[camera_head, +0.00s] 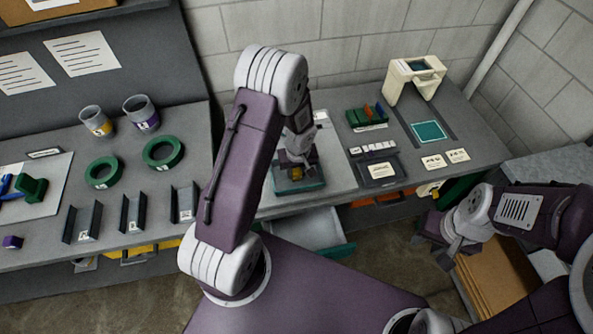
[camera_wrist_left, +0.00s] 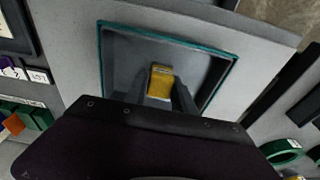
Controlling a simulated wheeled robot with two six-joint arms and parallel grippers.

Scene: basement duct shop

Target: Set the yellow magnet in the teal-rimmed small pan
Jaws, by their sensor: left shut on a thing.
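The yellow magnet (camera_wrist_left: 160,80) is between the fingers of my left gripper (camera_wrist_left: 160,92), which is shut on it. In the wrist view it shows within the outline of the teal-rimmed small pan (camera_wrist_left: 168,35). In the head view the magnet (camera_head: 296,174), my left gripper (camera_head: 296,165) and the pan (camera_head: 312,186) are at the middle of the bench. I cannot tell whether the magnet touches the pan floor. My right gripper (camera_head: 438,245) hangs away from the bench at the right; its finger gap is unclear.
Green rings (camera_head: 163,153), two cups (camera_head: 142,114) and dark brackets (camera_head: 132,212) stand left of my left arm. A rack of coloured pieces (camera_head: 367,117) and a cream stand (camera_head: 414,78) are right of the pan. An open drawer (camera_head: 310,230) juts out below the bench edge.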

